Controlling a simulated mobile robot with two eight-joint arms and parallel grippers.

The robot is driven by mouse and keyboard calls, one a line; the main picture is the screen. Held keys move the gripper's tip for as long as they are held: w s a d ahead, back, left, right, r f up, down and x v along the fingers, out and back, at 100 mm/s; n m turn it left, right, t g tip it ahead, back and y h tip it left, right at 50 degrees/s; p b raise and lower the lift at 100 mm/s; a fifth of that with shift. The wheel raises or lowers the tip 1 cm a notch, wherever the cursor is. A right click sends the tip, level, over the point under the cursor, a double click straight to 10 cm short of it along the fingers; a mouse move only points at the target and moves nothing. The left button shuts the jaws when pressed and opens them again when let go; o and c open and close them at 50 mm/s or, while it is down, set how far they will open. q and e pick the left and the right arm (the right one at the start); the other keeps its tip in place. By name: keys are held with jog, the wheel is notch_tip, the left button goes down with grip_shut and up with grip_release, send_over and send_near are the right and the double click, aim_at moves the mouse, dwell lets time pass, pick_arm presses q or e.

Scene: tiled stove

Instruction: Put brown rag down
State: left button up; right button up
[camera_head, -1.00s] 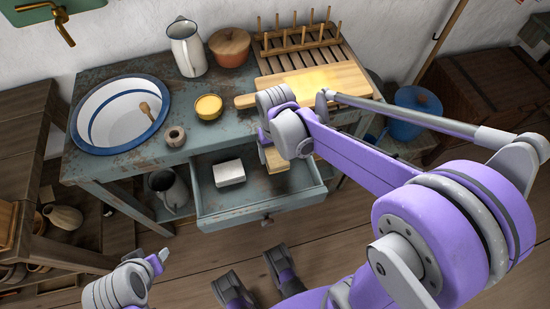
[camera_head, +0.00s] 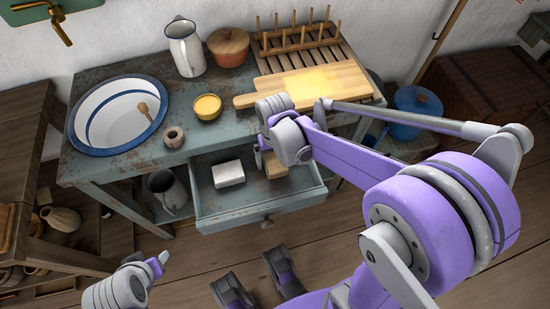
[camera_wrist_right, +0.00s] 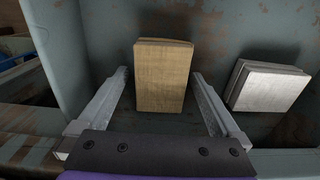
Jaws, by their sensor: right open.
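The brown rag (camera_wrist_right: 163,75), a folded tan block of cloth, lies on the floor of the open drawer (camera_wrist_right: 120,20). In the right wrist view my right gripper (camera_wrist_right: 160,105) is open, one finger on each side of the rag with visible gaps, so neither finger touches it. In the head view the rag (camera_head: 276,168) shows partly behind my right gripper (camera_head: 264,160), which reaches down into the drawer from above. My left gripper (camera_head: 158,262) is at the lower left, away from the drawer; its jaw opening is unclear.
A white folded cloth (camera_head: 228,173) lies left of the rag in the drawer. The drawer's front wall (camera_head: 262,211) is close.

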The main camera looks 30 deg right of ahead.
aim_at(275, 160)
notch_tip(275, 160, up, 12)
jog(key=p, duration=0.3)
jog(key=s+a+f+n+t, duration=0.1)
jog(key=s, duration=0.3)
jog(key=s+a+f+t, duration=0.1)
jog(key=s+t, duration=0.1)
jog(key=s, duration=0.2)
jog(key=s+a+f+n+t, duration=0.1)
jog(key=s, duration=0.2)
jog(key=shift+s+a+f+n+t, duration=0.1)
jog(key=shift+s+f+n+t, duration=0.2)
jog(key=shift+s+t, duration=0.1)
pick_arm(q)
notch_tip(275, 160, up, 3)
jog(key=shift+r, duration=0.2)
notch_tip(275, 160, up, 12)
jog(key=w+p, duration=0.1)
jog(key=p, duration=0.9)
jog(key=shift+w+t, duration=0.3)
jog(key=shift+w, duration=0.1)
pick_arm(e)
notch_tip(275, 160, up, 12)
jog(key=w, duration=0.2)
jog(key=shift+t, duration=0.3)
pick_arm(q)
jog(key=shift+w, duration=0.1)
